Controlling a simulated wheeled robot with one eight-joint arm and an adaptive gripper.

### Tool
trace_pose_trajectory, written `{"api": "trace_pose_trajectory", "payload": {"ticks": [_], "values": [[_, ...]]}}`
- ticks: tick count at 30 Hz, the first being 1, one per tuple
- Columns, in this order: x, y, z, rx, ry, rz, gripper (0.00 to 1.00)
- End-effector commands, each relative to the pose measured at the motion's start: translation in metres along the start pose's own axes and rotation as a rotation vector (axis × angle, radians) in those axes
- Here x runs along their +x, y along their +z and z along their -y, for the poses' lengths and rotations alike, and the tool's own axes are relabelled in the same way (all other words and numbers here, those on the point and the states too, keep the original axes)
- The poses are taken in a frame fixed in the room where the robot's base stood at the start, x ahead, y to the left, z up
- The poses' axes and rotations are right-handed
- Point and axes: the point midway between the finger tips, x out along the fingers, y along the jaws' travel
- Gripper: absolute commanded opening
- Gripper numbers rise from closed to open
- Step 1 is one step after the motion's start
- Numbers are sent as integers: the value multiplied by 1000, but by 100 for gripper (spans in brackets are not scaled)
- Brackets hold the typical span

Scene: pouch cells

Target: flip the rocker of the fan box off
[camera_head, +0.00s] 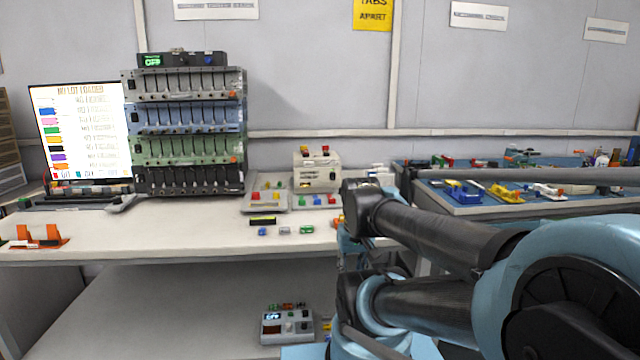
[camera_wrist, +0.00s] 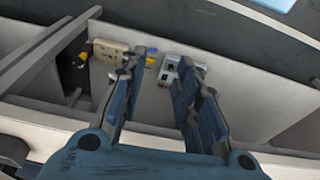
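A grey box (camera_head: 286,327) with a small lit display, dark controls and a pale front stands on the lower shelf; it may be the fan box, but its label and rocker are too small to read. Another black box (camera_head: 181,60) with a green display sits on top of the cell rack. In the wrist view my gripper (camera_wrist: 162,62) is open and empty, its two dark blue fingers apart. A pale grey box (camera_wrist: 170,72) shows beyond and between the fingertips, apart from them as far as I can see. My gripper is not clearly visible in the head view.
The lower shelf (camera_head: 170,305) is mostly bare to the left. Above it, the bench top (camera_head: 160,228) holds the cell rack (camera_head: 188,120), a screen (camera_head: 82,130) and small coloured parts. A beige block (camera_wrist: 110,50) and a yellow-black item (camera_wrist: 80,60) show in the wrist view.

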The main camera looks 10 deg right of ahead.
Motion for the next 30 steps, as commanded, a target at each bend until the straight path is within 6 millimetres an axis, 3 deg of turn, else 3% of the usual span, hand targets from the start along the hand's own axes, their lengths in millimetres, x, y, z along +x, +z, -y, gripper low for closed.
{"api": "trace_pose_trajectory", "payload": {"ticks": [1,3,8,18,30], "values": [[-2,5,0,5,0,-6,11],[-5,0,0,23,-1,-14,0],[-16,-29,0,110,-8,-47,0],[-44,-117,-5,390,-42,-151,0],[-63,-226,-19,722,-114,-266,0]]}}
